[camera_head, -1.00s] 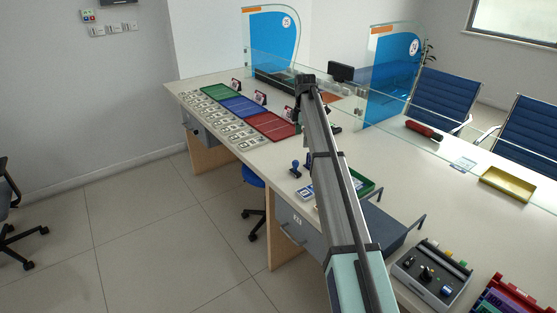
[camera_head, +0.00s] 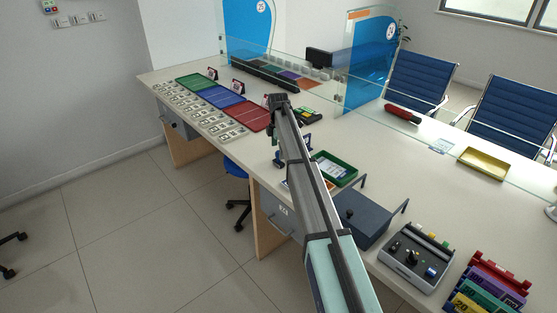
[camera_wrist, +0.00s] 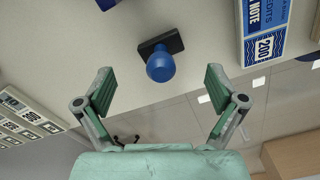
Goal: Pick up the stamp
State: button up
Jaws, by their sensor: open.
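The stamp (camera_wrist: 161,64) has a round blue handle on a dark rectangular base and stands on the counter. In the wrist view it is upper centre, beyond and between my fingertips, with nothing touching it. My gripper (camera_wrist: 160,86) is open and empty, with one green-padded finger on each side. In the head view the stamp (camera_head: 278,158) is small and blue, close to the left edge of my arm and perhaps partly hidden. The fingers cannot be made out clearly there.
Banknote bundles (camera_wrist: 265,32) lie right of the stamp. Rows of banknotes (camera_head: 198,108) and coloured mats (camera_head: 228,101) cover the counter's left part. A green tray (camera_head: 336,169) and a grey box (camera_head: 362,215) are right of my arm. The counter's front edge runs close by the stamp.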

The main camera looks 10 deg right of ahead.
jog(key=shift+f+p, duration=0.85)
jog(key=shift+f, duration=1.85)
jog(key=shift+s, duration=0.1)
jog(key=c, duration=1.2)
